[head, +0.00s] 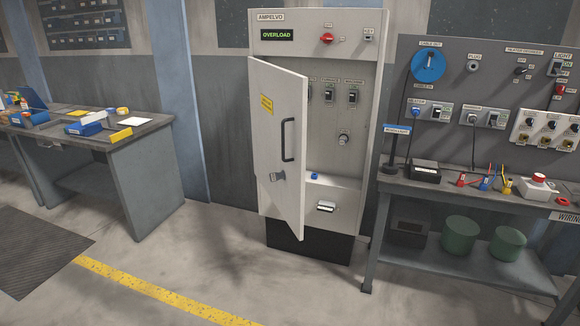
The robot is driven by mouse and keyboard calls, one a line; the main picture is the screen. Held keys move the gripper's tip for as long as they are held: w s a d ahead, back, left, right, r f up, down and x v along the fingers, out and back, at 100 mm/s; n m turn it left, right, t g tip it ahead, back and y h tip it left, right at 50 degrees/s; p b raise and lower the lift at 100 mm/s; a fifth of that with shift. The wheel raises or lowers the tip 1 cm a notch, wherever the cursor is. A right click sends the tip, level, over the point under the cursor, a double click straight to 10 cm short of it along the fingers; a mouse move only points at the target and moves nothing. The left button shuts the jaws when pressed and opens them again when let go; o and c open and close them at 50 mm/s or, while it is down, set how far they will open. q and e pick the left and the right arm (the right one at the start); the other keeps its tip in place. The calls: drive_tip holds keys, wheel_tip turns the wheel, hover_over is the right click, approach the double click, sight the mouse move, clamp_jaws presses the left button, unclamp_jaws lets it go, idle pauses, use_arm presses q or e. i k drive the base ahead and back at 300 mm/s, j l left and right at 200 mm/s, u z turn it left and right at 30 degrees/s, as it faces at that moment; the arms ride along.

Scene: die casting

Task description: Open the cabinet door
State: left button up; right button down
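A tall light-grey cabinet (363,200) stands against the wall in the middle of the head view. Its sign reads AMPELVO and a lit display (277,35) reads OVERLOAD. The cabinet door (265,150) is hinged on its left side and stands partly open, swung out toward me. The door has a dark vertical handle (288,140), a small latch (277,177) below it and a yellow label. Inside, several switches (353,96) and a small blue item (315,176) show; the door hides the left part of the interior. Neither of my grippers is in view.
A grey workbench (120,150) with tools and papers stands at the left. At the right, a bench (450,195) with a switch panel (440,70) stands close to the cabinet. The floor (190,262) before the cabinet is clear, with a yellow line (150,290) across it.

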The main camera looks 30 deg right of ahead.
sight(278, 95)
drive_tip(key=i+l, duration=0.25)
drive_tip(key=l, duration=0.15)
drive_tip(key=i+l, duration=0.2)
drive_tip(key=l, duration=0.15)
drive_tip(key=i+l, duration=0.25)
drive_tip(key=l, duration=0.15)
drive_tip(key=i+l, duration=0.25)
drive_tip(key=l, duration=0.15)
